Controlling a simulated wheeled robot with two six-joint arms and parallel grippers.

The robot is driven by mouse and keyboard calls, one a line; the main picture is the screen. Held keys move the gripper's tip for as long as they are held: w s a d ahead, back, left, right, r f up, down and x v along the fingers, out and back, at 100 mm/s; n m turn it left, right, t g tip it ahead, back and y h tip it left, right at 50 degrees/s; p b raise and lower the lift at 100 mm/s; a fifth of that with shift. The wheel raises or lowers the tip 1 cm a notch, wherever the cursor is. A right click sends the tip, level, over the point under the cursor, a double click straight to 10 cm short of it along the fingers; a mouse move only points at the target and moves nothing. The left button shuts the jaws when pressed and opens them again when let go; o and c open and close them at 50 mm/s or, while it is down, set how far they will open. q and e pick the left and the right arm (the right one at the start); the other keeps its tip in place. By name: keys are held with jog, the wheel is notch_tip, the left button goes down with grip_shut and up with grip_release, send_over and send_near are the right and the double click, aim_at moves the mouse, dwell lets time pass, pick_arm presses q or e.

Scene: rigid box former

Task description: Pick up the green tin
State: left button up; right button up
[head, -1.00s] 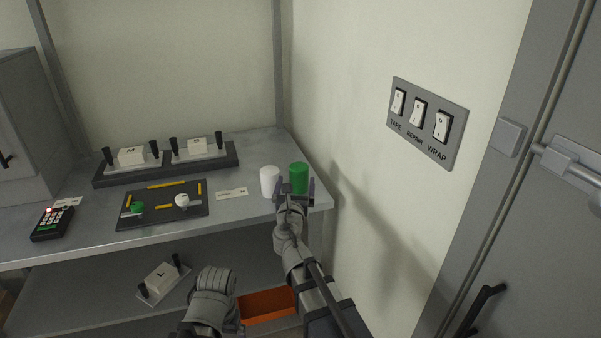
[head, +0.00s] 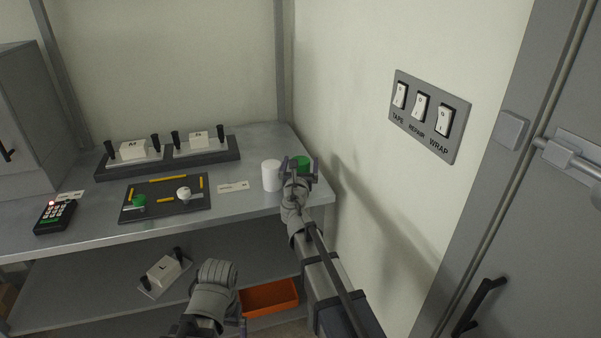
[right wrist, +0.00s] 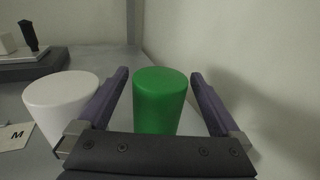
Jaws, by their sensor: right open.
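The green tin (head: 301,162) stands upright near the right end of the bench top, mostly hidden in the head view behind my right gripper (head: 297,172). In the right wrist view the green tin (right wrist: 159,100) stands between the two open fingers of my right gripper (right wrist: 158,92), with a visible gap on each side. A white tin (head: 271,175) stands just left of it; it also shows in the right wrist view (right wrist: 62,102), close outside the left finger. My left arm shows at the bottom of the head view, but its fingertips do not show clearly.
A dark tray (head: 165,199) with yellow strips, a label card (head: 233,187) and a keypad (head: 55,216) lie left on the bench. A rack with white blocks (head: 168,157) stands behind. The wall with a switch panel (head: 431,116) is close on the right. An orange bin (head: 270,297) sits below.

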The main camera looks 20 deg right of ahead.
jog(key=shift+c, duration=0.2)
grip_shut()
dwell(0.6)
notch_tip(320, 180, up, 10)
jog(key=p, duration=1)
